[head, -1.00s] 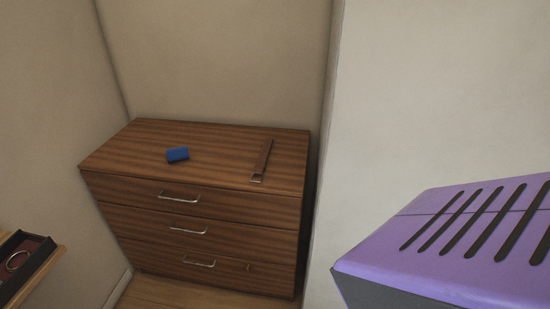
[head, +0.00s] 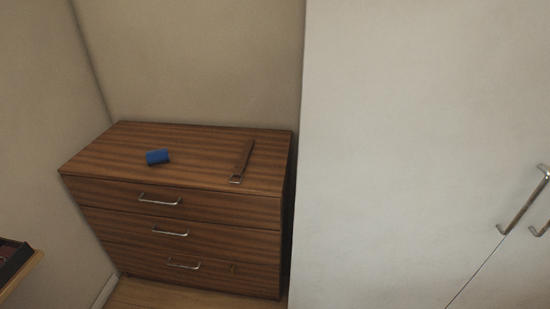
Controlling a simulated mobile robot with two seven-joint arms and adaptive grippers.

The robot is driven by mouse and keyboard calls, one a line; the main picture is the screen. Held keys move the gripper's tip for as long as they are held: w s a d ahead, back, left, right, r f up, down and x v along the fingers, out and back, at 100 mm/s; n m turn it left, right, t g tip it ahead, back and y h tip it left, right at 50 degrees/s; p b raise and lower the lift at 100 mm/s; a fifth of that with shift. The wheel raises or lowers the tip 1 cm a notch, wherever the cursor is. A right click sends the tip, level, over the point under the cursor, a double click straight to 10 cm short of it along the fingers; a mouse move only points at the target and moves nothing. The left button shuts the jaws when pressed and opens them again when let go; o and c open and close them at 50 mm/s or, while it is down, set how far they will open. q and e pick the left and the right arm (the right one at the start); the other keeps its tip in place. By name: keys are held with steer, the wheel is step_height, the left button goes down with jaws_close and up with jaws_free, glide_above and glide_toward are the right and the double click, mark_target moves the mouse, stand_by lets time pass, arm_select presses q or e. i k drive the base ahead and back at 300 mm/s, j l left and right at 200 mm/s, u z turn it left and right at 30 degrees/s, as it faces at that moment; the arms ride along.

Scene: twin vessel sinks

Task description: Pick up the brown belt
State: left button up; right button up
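The brown belt (head: 243,159) lies flat and straight on top of the wooden dresser (head: 190,141), near its right side. Its metal buckle is at the end toward the dresser's front edge. Neither of my grippers shows in the head view.
A small blue object (head: 157,157) lies on the dresser top, left of the belt. The dresser has drawers with metal handles. A white cabinet (head: 400,130) with metal handles stands close on the right. A dark tray (head: 13,258) sits on a wooden surface at the lower left.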

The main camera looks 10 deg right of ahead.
mark_target(239, 168)
steer(key=z, duration=0.35)
steer(key=j+z, duration=0.2)
steer(key=z, duration=0.2)
steer(key=i+j+z, duration=0.1)
steer(key=j+z, duration=0.4)
steer(key=z, duration=0.3)
steer(key=j+z, duration=0.15)
steer(key=j, duration=0.2)
steer(key=k+j+z, duration=0.15)
steer(key=j, duration=0.2)
steer(key=j+z, duration=0.15)
steer(key=j, duration=0.15)
